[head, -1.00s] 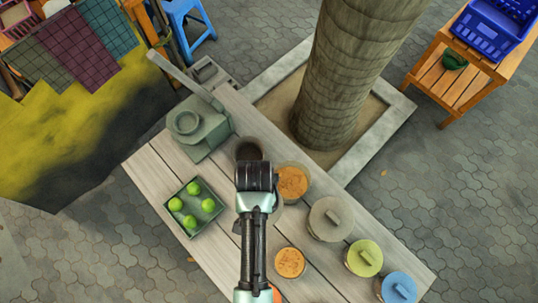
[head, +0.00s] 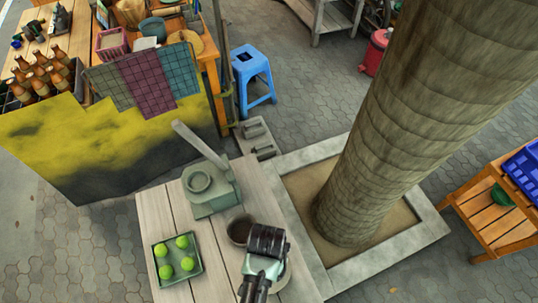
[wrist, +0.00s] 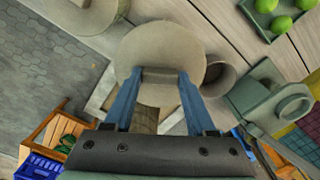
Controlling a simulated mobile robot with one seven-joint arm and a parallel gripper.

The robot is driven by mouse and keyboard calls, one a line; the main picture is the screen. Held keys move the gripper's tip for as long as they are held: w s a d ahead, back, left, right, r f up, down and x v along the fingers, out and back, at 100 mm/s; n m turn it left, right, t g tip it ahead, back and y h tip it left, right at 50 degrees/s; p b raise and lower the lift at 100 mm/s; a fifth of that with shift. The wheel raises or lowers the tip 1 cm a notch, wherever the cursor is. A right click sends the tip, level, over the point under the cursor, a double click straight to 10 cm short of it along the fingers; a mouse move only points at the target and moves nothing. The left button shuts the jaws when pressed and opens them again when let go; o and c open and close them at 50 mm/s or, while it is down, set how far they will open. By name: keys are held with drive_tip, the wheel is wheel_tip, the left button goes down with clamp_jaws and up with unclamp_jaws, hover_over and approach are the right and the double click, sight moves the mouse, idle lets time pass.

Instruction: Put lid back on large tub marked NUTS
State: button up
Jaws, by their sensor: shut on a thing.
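My gripper (wrist: 158,76) is shut on the raised grip of a round beige lid (wrist: 150,45), which fills the middle of the wrist view. In the head view my gripper (head: 262,262) is over the near part of the plank table, and only a sliver of the lid (head: 284,274) shows beside it. The lid looks level. Whatever is under the lid is hidden, so I cannot tell if it touches a tub. No NUTS marking is readable. Another beige round lid or tub (wrist: 95,14) is partly visible at the wrist view's top left.
A dark open pot (head: 239,229) stands close beside my gripper. A green press (head: 209,187) with a raised lever stands behind it. A green tray (head: 159,267) of limes is to the left. A thick trunk (head: 380,150) rises to the right.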

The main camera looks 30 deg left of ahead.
drive_tip(key=shift+f+b, duration=2.2)
drive_tip(key=shift+f, duration=0.55)
drive_tip(key=shift+p, duration=0.55)
drive_tip(key=shift+f+p, duration=0.15)
drive_tip(key=shift+p, duration=0.15)
idle(0.6)
drive_tip(key=o, duration=1.6)
drive_tip(key=shift+c, duration=0.2)
drive_tip(key=shift+r+p, duration=3.6)
drive_tip(key=shift+p, duration=0.15)
